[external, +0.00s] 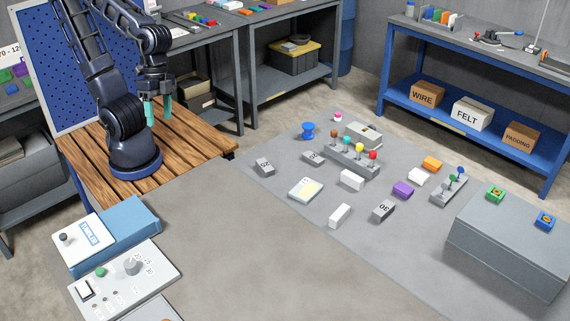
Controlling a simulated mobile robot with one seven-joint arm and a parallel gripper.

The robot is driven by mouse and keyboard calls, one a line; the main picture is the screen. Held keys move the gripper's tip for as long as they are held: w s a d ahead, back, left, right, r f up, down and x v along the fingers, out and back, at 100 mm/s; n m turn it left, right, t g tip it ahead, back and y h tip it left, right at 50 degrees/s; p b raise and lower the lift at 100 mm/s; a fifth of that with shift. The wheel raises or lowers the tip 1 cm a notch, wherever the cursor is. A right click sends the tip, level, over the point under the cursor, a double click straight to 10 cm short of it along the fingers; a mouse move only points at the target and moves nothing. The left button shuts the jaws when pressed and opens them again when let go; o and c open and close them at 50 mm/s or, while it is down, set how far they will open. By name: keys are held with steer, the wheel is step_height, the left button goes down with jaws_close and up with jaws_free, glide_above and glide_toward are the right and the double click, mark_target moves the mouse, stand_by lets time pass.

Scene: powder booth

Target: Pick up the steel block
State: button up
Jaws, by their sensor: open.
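My gripper (159,110) has teal fingers that point down, apart and empty, above the wooden slatted top at the left. Several small grey blocks with dark markings lie on the grey surface to its right: one at the left (264,167), one farther back (313,158) and one nearer the front (383,210). Plain pale blocks also lie there, one at the front (340,215) and one in the middle (351,180). I cannot tell for sure which of these is the steel block. My gripper is well apart from all of them.
A rack with coloured knobs (350,162), a blue spool (308,130), a purple block (403,189) and an orange block (432,163) stand among the blocks. A large grey box (510,250) is at the right. Control panels (125,285) are front left. The front-middle surface is clear.

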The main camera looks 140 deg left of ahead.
steer(key=w+a+f+n+h, duration=0.4)
steer(key=a+f+n, duration=0.1)
steer(key=f+n, duration=0.2)
steer(key=n+t+y, duration=0.3)
steer(key=n+t, duration=0.8)
steer(key=n, duration=1.1)
glide_toward(266, 165)
steer(key=x, duration=0.2)
steer(key=d+x, duration=0.1)
steer(key=x, duration=0.1)
steer(key=shift+a+x, duration=0.2)
steer(key=shift+x, duration=1.1)
steer(key=shift+a+x, duration=0.2)
steer(key=shift+x, duration=1.15)
steer(key=shift+f, duration=0.2)
steer(key=c, duration=1.2)
steer(key=shift+c, duration=0.3)
steer(key=shift+r, duration=0.15)
